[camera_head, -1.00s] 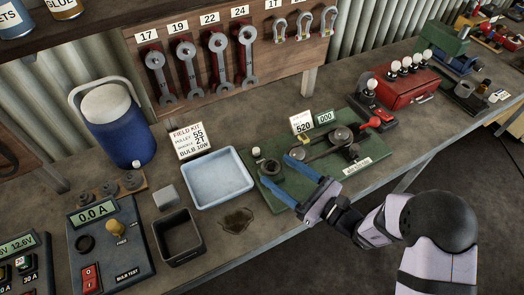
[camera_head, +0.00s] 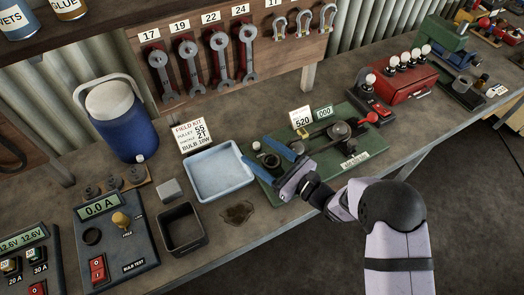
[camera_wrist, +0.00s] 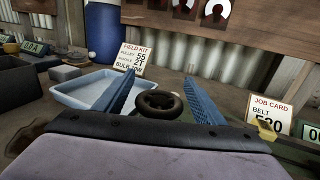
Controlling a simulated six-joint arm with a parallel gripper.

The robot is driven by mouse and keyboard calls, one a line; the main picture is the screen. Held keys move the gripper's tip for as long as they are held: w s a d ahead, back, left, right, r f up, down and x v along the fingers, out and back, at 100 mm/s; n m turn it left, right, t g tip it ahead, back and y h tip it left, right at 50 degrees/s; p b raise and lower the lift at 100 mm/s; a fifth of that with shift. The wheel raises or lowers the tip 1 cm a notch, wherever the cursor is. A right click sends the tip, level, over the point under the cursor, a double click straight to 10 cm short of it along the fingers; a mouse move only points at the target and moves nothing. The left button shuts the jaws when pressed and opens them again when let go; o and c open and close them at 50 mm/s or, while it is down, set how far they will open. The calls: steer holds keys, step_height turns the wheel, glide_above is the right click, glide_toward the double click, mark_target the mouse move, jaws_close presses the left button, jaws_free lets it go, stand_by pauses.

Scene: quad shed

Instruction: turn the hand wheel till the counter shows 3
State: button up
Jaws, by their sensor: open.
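The hand wheel (camera_head: 271,160) is a small dark ring at the left end of the green board (camera_head: 367,156). It shows clearly in the wrist view (camera_wrist: 158,103), lying between my gripper's two blue fingers. My gripper (camera_head: 255,151) is open, with one finger on each side of the wheel and its tips reaching beyond it. In the wrist view gaps show between the wheel and the fingers (camera_wrist: 159,77). Whether either finger touches it is unclear. The counter (camera_head: 324,112) at the back of the board reads 000.
A job card (camera_head: 301,116) stands beside the counter. Pulleys (camera_head: 340,131) and a red-knobbed lever (camera_head: 372,117) sit on the board's right part. A light blue tray (camera_head: 221,192) is close left, with the field kit card (camera_head: 191,137) behind it.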

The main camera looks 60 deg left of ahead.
steer(key=shift+c, duration=0.3)
steer(key=c, duration=1)
steer(key=shift+s+f+n+g+b, duration=0.15)
steer(key=shift+n+g+b, duration=0.35)
steer(key=shift+b, duration=0.5)
steer(key=shift+s+d+n+g+h+b, duration=0.1)
steer(key=shift+n+g+h+b, duration=0.25)
steer(key=shift+g+h, duration=0.25)
steer(key=o, duration=1.1)
steer(key=shift+c, duration=0.2)
